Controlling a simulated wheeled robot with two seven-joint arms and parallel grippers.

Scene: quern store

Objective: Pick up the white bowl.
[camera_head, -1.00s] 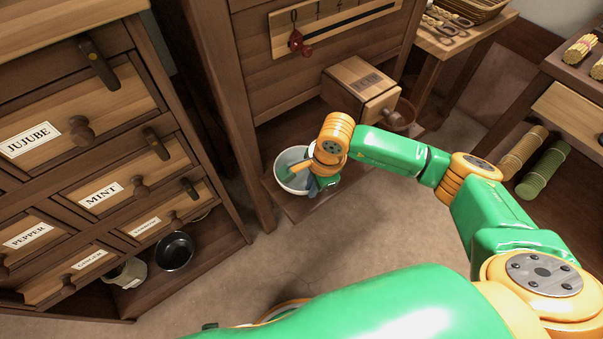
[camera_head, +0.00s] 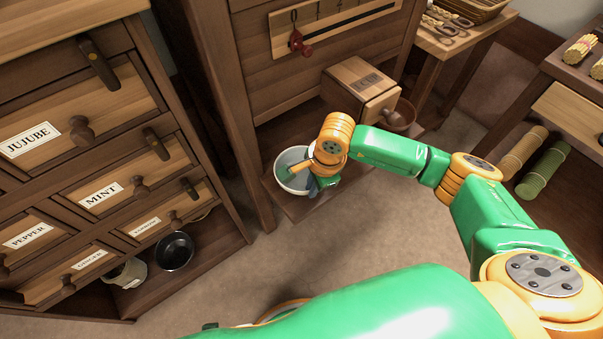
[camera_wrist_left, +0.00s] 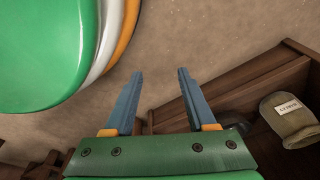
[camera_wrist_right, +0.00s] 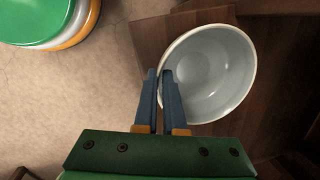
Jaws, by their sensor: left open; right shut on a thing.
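The white bowl (camera_head: 291,169) sits upright on a low wooden shelf below the wooden cabinet, with my right gripper at its right side. In the right wrist view the bowl (camera_wrist_right: 222,72) looks empty and pale inside. My right gripper (camera_wrist_right: 159,74) is shut on the bowl's near left rim there, one finger on each side of the wall. The head view hides most of its fingers behind the wrist. My left gripper (camera_wrist_left: 160,75) is open and empty above the floor, beside a low wooden shelf.
A wooden box (camera_head: 361,86) with a round knob juts out above the bowl. A brown bowl (camera_head: 402,117) stands to its right. A dark pot (camera_head: 174,251) and a labelled jar (camera_wrist_left: 289,118) sit on the left cabinet's low shelf. The floor (camera_head: 300,255) between is clear.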

